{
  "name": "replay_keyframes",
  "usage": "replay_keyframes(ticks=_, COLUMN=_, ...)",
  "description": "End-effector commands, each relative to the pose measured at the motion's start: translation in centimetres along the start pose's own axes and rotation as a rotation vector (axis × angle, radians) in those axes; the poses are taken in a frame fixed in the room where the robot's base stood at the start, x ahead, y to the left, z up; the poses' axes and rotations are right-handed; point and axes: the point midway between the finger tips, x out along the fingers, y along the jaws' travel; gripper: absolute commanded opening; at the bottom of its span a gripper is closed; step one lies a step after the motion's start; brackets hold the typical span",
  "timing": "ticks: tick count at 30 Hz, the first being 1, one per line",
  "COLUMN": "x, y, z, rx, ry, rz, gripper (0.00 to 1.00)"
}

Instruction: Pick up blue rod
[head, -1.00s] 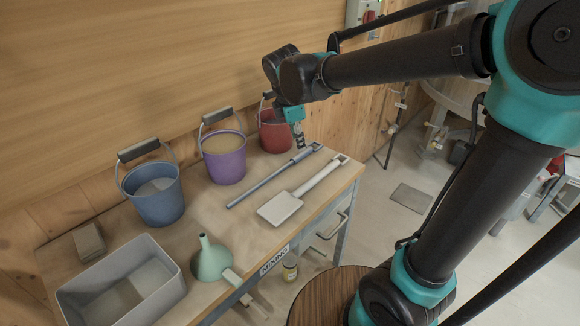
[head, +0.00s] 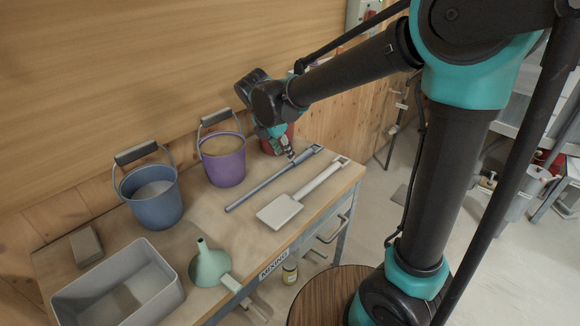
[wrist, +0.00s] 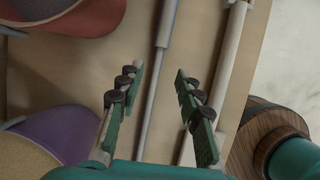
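The blue rod (head: 262,189) is a thin blue-grey rod with a thicker far end, lying diagonally on the bench (head: 333,190). In the wrist view the blue rod (wrist: 152,95) runs lengthwise between my fingers. My gripper (head: 290,154) is over the far half of the rod in the head view. In the wrist view my gripper (wrist: 158,73) is open, with a finger on each side of the rod and nothing held. The fingertips look above the rod; the exact height is hard to tell.
A white scoop (head: 281,211) lies close beside the rod, on its right. A purple bucket (head: 223,165), a blue bucket (head: 155,204) and a partly hidden red bucket (head: 270,146) stand along the wall. A green funnel (head: 209,267) and a grey tub (head: 120,287) are nearer.

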Motion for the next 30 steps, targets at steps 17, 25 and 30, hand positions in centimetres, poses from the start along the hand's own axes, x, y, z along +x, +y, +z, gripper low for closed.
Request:
replay_keyframes(ticks=17, x=6.0, y=0.3, z=0.3, rx=0.003, ry=0.0, rz=-0.001, gripper=0.36)
replay_keyframes(ticks=25, x=6.6, y=0.3, z=0.2, rx=0.001, ry=0.0, rz=0.0, gripper=0.36)
replay_keyframes(ticks=30, x=6.6, y=0.3, z=0.2, rx=0.001, ry=0.0, rz=0.0, gripper=0.22)
